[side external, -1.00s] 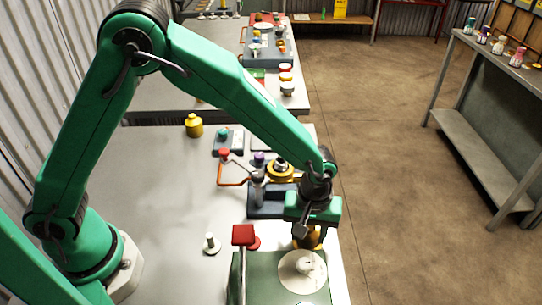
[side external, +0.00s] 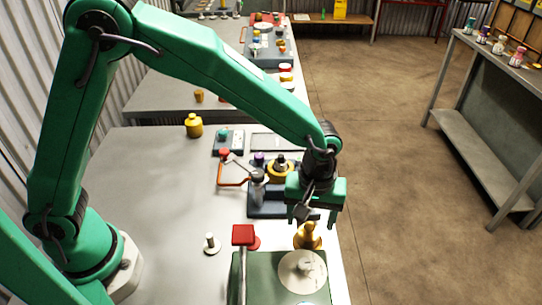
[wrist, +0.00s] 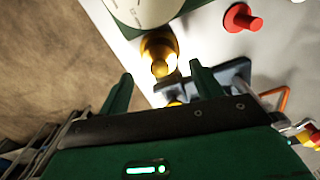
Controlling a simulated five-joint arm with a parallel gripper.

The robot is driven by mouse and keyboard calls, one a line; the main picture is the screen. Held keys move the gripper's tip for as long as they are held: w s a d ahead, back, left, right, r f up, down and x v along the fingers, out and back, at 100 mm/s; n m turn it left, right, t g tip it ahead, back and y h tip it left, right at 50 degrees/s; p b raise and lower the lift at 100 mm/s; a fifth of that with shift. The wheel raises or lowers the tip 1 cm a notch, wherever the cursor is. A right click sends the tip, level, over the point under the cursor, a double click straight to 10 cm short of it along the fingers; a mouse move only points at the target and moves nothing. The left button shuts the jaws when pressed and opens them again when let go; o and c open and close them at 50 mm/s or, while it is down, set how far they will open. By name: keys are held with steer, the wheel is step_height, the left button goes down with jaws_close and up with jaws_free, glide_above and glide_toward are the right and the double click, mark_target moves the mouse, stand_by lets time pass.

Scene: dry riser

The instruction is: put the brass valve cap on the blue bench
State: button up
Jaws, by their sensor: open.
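The brass valve cap (side external: 308,238) stands upright near the right edge of the grey table, just behind the green block. In the wrist view the cap (wrist: 158,52) shows beyond my fingertips, between their lines. My gripper (side external: 318,218) is open and empty, above and slightly behind the cap, apart from it. Both fingers (wrist: 160,76) show spread in the wrist view. A low dark blue base (side external: 262,208) lies behind the cap, partly hidden by my gripper, and carries a yellow ring and a grey fitting. I cannot tell for certain that it is the blue bench.
A green block (side external: 262,282) with a white round dial (side external: 302,272) is at the front. An orange handle (side external: 221,172) and a yellow bottle (side external: 194,126) stand farther back. The left middle of the table is clear.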

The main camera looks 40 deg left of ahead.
mark_target(310, 224)
step_height(310, 224, up, 7)
steer(key=shift+f, duration=0.1)
stand_by(0.3)
stand_by(0.4)
steer(key=s+a+r+m+t, duration=0.1)
steer(key=s+a+r+m, duration=0.1)
steer(key=a+r, duration=0.4)
steer(key=s+a+r+m+t, duration=0.15)
steer(key=a+r, duration=0.25)
steer(key=a, duration=0.4)
steer(key=s+a+r+m+t, duration=0.1)
steer(key=s+a+m+t, duration=0.2)
steer(key=s+a, duration=0.8)
steer(key=shift+s+a+r, duration=0.2)
steer(key=shift+a, duration=0.15)
